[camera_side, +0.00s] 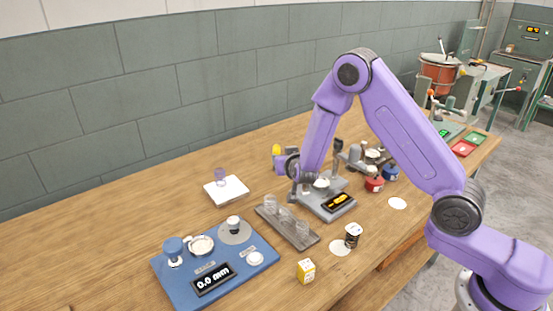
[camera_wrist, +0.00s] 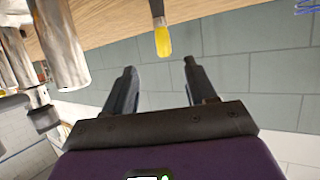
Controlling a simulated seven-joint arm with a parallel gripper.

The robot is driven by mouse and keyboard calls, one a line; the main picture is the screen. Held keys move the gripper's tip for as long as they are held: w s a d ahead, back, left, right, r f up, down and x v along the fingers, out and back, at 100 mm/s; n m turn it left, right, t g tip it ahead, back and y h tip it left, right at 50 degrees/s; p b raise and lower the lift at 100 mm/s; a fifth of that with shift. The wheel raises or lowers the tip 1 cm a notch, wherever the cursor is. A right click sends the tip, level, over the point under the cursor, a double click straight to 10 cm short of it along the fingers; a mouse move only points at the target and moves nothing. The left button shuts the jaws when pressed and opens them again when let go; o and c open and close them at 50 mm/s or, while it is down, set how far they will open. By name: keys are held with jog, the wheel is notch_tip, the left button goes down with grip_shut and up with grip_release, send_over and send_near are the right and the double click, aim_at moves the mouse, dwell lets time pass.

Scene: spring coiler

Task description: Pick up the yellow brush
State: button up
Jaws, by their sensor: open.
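The yellow brush shows in the wrist view with a yellow head (camera_wrist: 162,41) and a dark handle running to the top edge. In that view my gripper (camera_wrist: 159,65) is open and empty, and the brush head is beyond the gap between its two fingers, apart from both. In the side view a yellow piece (camera_side: 276,150), which looks like the brush head, shows just above the purple end of my arm near the back of the table. My arm hides the lower part of it there, and the fingertips cannot be made out.
A grey device with an orange display (camera_side: 338,203) stands by my wrist. Grey metal cylinders (camera_wrist: 62,45) are close on the left in the wrist view. A glass rack (camera_side: 287,228), a white pad (camera_side: 226,193) and a blue scale (camera_side: 218,270) stand to the left. The back-left table is bare.

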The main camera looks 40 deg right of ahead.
aim_at(278, 153)
jog(key=x, duration=0.8)
jog(key=shift+w+f, duration=0.2)
jog(key=shift+x, duration=2.75)
jog(key=shift+w+a+r, duration=0.1)
jog(key=shift+w+r, duration=0.05)
jog(key=shift+r, duration=0.05)
jog(key=shift+c, duration=0.3)
grip_shut()
